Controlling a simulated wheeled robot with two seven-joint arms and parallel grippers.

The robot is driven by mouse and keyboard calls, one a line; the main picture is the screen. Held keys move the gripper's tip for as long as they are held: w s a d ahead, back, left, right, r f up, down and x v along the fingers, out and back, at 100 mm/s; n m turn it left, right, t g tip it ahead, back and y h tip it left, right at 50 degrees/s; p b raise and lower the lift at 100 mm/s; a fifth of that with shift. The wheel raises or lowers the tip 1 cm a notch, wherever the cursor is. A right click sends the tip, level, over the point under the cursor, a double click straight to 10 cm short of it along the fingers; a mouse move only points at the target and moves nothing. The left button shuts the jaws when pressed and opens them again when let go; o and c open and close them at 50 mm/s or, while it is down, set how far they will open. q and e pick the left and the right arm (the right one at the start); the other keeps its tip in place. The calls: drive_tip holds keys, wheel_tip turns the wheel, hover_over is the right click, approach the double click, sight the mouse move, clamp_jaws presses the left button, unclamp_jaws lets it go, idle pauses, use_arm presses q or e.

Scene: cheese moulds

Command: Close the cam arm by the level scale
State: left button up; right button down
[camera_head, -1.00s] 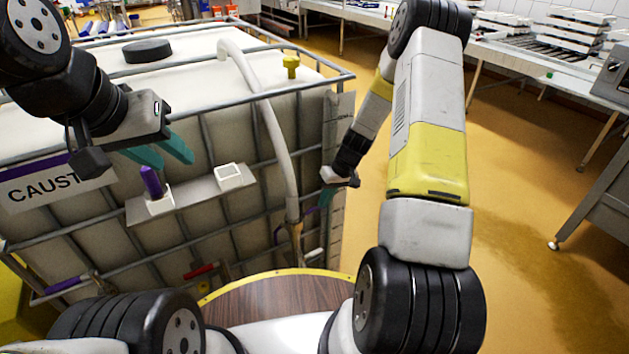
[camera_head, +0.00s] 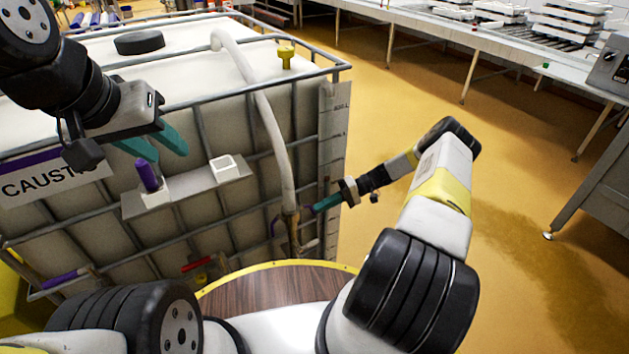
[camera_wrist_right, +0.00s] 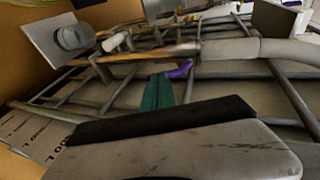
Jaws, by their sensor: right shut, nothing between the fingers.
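The level scale (camera_head: 333,150) is a pale upright strip on the near right corner of the caged tank. Left of it, a pale hose (camera_head: 268,125) runs down to a brass-coloured coupling (camera_head: 292,228). A purple cam arm (camera_head: 274,228) shows on the coupling's left side. In the right wrist view a purple arm (camera_wrist_right: 181,70) lies just beyond my fingertips; contact is unclear. My right gripper (camera_head: 316,207) is shut and empty, its teal fingers pointing left at the coupling, in front of the scale. My left gripper (camera_head: 168,156) is open and empty above the ledge.
A grey ledge (camera_head: 195,187) on the tank front carries a purple-handled item (camera_head: 148,176) and a white square holder (camera_head: 227,165). Tank cage bars (camera_head: 220,145) surround the coupling. A round wooden top (camera_head: 270,293) lies below.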

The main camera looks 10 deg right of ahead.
drive_tip(key=shift+s+a+f, duration=0.1)
drive_tip(key=shift+a+f, duration=0.25)
drive_tip(key=shift+f, duration=0.25)
drive_tip(key=shift+s+a+f, duration=0.1)
drive_tip(key=shift+a+f, duration=0.25)
drive_tip(key=shift+f, duration=0.2)
drive_tip(key=shift+s+a+f, duration=0.1)
drive_tip(key=shift+r, duration=0.95)
